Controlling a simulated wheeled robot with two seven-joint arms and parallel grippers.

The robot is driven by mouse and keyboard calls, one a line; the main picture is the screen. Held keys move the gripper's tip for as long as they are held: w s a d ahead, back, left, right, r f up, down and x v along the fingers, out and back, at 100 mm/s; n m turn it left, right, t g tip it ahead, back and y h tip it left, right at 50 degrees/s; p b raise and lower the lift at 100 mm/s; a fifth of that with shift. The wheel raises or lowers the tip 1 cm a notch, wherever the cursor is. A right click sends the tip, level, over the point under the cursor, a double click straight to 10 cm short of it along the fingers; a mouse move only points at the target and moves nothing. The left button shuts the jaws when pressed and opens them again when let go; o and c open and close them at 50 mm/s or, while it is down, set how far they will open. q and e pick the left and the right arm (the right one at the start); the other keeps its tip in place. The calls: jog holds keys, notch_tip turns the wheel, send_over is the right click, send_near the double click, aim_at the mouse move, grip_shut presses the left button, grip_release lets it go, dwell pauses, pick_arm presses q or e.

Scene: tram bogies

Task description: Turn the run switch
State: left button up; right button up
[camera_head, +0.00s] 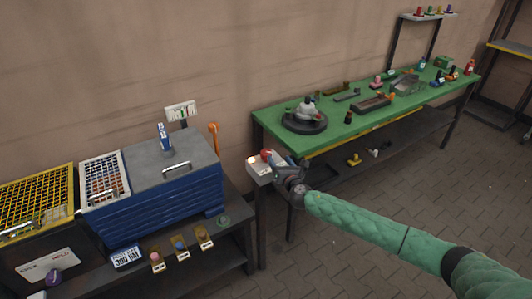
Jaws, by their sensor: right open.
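A small pale control box (258,170) stands on a dark post between the blue machine and the green bench. A red knob (266,154) and a small light-coloured lamp or button (252,159) show on its top. Which of these is the run switch cannot be told at this size. My right gripper (279,166) is open at the right side of the box, close to the red knob. It hides the box's right part. Whether it touches the knob cannot be told. My left gripper is not in view.
The blue machine (170,190) with white and yellow mesh baskets stands at left on a dark bench. The green bench (350,128) at right holds a dark round fixture (304,124) and several small parts. Free floor (330,245) lies in front.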

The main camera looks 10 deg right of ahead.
aim_at(266, 152)
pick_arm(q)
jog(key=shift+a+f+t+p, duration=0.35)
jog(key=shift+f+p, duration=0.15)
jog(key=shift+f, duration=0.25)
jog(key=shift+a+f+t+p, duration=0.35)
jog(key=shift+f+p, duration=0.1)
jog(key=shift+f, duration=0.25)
pick_arm(e)
jog(key=shift+w+a+f+n+g+y, duration=0.1)
jog(key=shift+w+a+n+y, duration=0.25)
jog(key=shift+w+a+n, duration=0.6)
jog(key=shift+w+a+r+n+g+y, duration=0.1)
jog(key=shift+w+a+n+y, duration=0.35)
jog(key=shift+w, duration=0.95)
jog(key=shift+w+a+f+n+g+y, duration=0.1)
jog(key=shift+w+a+n+y, duration=0.1)
jog(key=shift+w+a+n, duration=0.75)
jog(key=shift+w+d, duration=0.2)
jog(key=c, duration=1)
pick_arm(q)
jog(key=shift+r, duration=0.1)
